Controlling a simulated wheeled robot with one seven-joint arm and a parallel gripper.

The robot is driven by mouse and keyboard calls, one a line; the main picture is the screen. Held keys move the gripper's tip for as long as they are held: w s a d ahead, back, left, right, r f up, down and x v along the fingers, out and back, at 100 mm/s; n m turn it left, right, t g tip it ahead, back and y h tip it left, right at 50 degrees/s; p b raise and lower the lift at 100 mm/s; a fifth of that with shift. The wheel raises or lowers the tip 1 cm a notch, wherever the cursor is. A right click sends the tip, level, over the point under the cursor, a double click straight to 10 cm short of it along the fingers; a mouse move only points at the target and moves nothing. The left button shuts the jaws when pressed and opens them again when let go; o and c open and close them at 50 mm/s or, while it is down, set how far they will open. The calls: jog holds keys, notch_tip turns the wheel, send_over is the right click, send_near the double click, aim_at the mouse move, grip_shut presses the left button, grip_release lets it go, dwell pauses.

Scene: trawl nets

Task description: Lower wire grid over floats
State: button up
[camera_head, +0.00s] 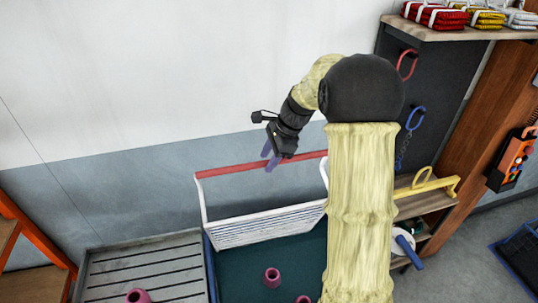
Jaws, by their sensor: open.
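The white wire grid (265,227) stands tilted up at the back of a dark teal bin (240,268). A red bar (232,168) runs across the top of its raised white frame. Pink floats lie low in the bin, one (272,277) near the middle and one (303,299) cut by the bottom edge. My gripper (270,157) is open at the red bar, its purple fingers overlapping the bar in the picture. I cannot tell whether they touch it. My arm hides the grid's right end and the bin's right side.
A grey slatted surface (145,270) with another pink float (138,296) adjoins the bin on the left. A wall stands behind. To the right are a dark panel with a red hook (407,64) and blue hook (416,118), a yellow handle (427,187), and a shelf (465,34) with folded nets.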

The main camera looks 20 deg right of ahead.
jog(key=shift+f, duration=0.1)
grip_shut()
dwell(0.3)
